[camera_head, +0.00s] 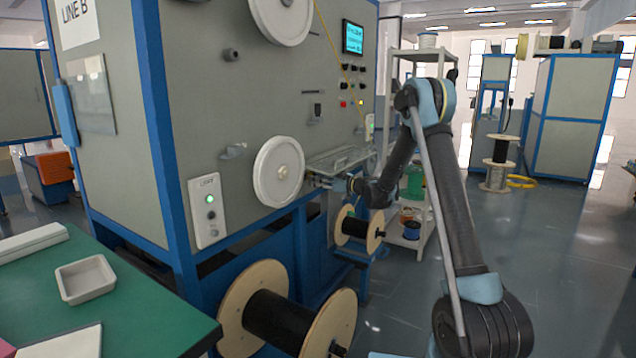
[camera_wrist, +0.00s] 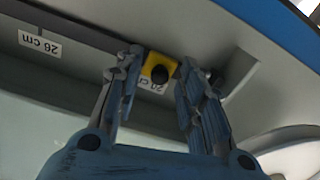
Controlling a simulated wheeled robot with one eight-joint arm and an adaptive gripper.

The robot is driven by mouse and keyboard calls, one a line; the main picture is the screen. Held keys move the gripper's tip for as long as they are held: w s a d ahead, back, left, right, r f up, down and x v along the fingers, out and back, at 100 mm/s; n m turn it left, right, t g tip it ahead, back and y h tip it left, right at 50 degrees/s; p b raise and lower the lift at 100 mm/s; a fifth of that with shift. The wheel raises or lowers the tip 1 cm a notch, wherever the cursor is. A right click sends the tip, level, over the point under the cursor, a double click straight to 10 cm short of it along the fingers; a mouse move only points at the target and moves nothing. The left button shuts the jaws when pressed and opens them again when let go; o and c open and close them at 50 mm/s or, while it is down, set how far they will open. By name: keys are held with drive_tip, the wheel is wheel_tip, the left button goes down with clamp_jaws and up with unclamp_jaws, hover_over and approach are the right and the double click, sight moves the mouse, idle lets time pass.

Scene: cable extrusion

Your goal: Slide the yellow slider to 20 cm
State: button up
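The yellow slider (camera_wrist: 154,62) with a round black knob (camera_wrist: 159,73) sits on a grey rail in the wrist view. My gripper (camera_wrist: 158,74) is open, with one blue finger on each side of the slider. The left finger is very close to the slider; I cannot tell if it touches. In the head view my gripper (camera_head: 325,181) is at the machine front, below a clear tray; the slider cannot be made out there.
A white shelf rack (camera_head: 408,243) is behind my arm.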

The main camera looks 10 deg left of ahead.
drive_tip(key=v, duration=0.7)
drive_tip(key=shift+d, duration=0.25)
drive_tip(key=shift+s, duration=0.15)
